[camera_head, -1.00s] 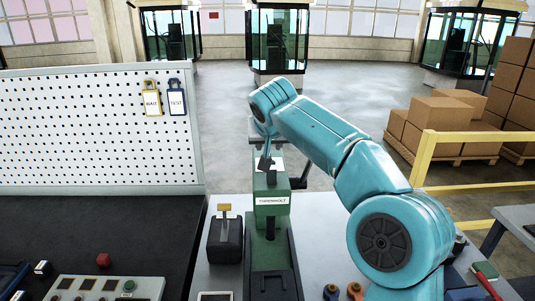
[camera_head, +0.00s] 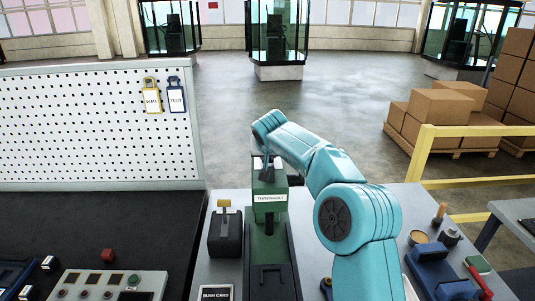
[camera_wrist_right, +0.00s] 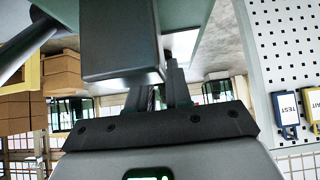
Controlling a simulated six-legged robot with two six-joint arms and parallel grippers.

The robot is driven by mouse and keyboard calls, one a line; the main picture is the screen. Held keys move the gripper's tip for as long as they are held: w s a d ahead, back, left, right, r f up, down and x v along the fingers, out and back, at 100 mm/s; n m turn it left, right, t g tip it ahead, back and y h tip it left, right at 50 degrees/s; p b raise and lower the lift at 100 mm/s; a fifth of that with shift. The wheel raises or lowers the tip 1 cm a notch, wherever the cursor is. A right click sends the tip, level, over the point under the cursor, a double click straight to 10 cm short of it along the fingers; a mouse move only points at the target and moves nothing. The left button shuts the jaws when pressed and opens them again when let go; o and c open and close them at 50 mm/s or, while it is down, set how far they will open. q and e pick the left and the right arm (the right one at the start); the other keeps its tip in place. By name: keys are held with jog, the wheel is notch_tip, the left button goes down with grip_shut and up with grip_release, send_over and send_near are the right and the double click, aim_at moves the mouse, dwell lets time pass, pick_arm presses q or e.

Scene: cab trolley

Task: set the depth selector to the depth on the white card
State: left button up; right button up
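My right gripper (camera_head: 266,166) is at the top of the green machine (camera_head: 268,187), whose white label looks like "THREEHOLT". In the right wrist view its black palm and narrow fingers (camera_wrist_right: 165,92) show, partly hidden by a dark grey block (camera_wrist_right: 120,45) close in front. I cannot tell whether the fingers are open or touch anything. A card (camera_head: 216,293) with the heading "BUSH CARD" is cut off at the bottom edge, so no depth can be read. A black box with a brass-coloured lever (camera_head: 225,232) stands left of the machine. I cannot tell which part is the depth selector. My left gripper is out of view.
A button panel (camera_head: 108,285) lies at the lower left. The white pegboard (camera_head: 95,130) carries yellow and blue tags. A blue fixture (camera_head: 440,272) and a red-handled tool (camera_head: 480,278) lie on the right of the bench. A yellow rail (camera_head: 470,131) and cardboard boxes stand beyond.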

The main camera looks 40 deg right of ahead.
jog(key=shift+s+d, duration=0.15)
grip_shut()
jog(key=shift+r, duration=0.1)
